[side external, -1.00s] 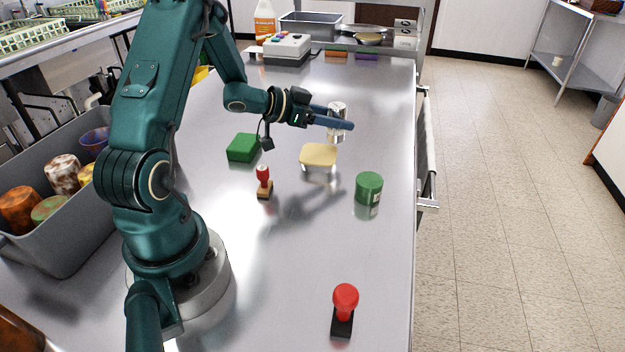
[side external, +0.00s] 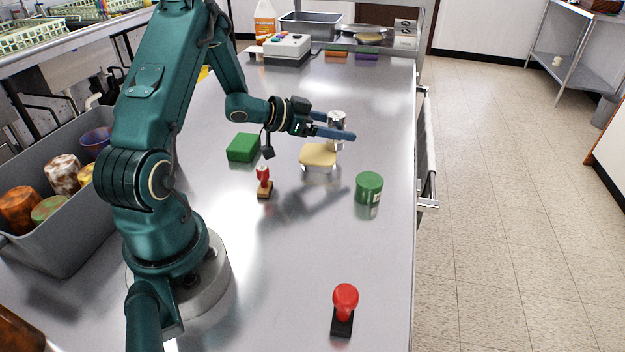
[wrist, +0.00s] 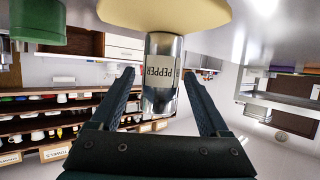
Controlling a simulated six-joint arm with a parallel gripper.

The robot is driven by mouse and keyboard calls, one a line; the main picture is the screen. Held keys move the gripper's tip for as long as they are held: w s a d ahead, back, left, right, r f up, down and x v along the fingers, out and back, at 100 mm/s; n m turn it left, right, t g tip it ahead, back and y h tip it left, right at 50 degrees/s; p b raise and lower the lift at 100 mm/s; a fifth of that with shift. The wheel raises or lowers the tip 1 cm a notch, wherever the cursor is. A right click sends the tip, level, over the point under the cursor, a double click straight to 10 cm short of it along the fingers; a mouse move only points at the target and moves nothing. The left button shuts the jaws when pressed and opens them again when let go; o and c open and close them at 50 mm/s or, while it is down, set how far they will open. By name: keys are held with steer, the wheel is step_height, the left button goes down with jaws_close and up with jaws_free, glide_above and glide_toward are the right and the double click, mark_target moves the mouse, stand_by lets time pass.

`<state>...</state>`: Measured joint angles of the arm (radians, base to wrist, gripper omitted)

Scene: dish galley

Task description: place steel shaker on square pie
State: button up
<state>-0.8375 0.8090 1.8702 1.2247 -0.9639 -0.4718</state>
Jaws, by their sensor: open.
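The steel shaker (side external: 337,118), a shiny cylinder, is upright between the fingers of my gripper (side external: 345,128) in the side view. In the wrist view, which is upside down, the shaker (wrist: 162,85) shows its PEPPER label between the open fingers (wrist: 160,75). The square pie (side external: 318,155) is a cream slab just below and in front of the shaker. The pie also fills the top of the wrist view (wrist: 170,12), where it meets the shaker's base. I cannot tell whether the base rests on the pie's edge or stands behind it.
A green can (side external: 369,188) stands right of the pie. A green block (side external: 243,147) and a red-topped stamp (side external: 264,182) are to the left. A grey bin (side external: 55,240) holds several items. The counter's front middle is clear.

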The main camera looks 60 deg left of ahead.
mark_target(328, 124)
steer(key=v, duration=0.7)
steer(key=shift+s+r, duration=0.2)
steer(key=shift+s, duration=0.05)
steer(key=shift+w+a+r+g+y, duration=0.15)
steer(key=shift+w+r+g+y, duration=0.15)
steer(key=shift+w+g+y, duration=0.4)
steer(key=s+d+r+n+g+y, duration=0.2)
steer(key=s+d+r+g+y, duration=0.1)
steer(key=d+r+y, duration=0.4)
steer(key=s+d+g+h, duration=0.3)
steer(key=s+d+h, duration=0.3)
steer(key=s+d, duration=0.7)
steer(key=shift+s, duration=0.15)
steer(key=shift+d+f, duration=0.1)
steer(key=shift+f, duration=0.05)
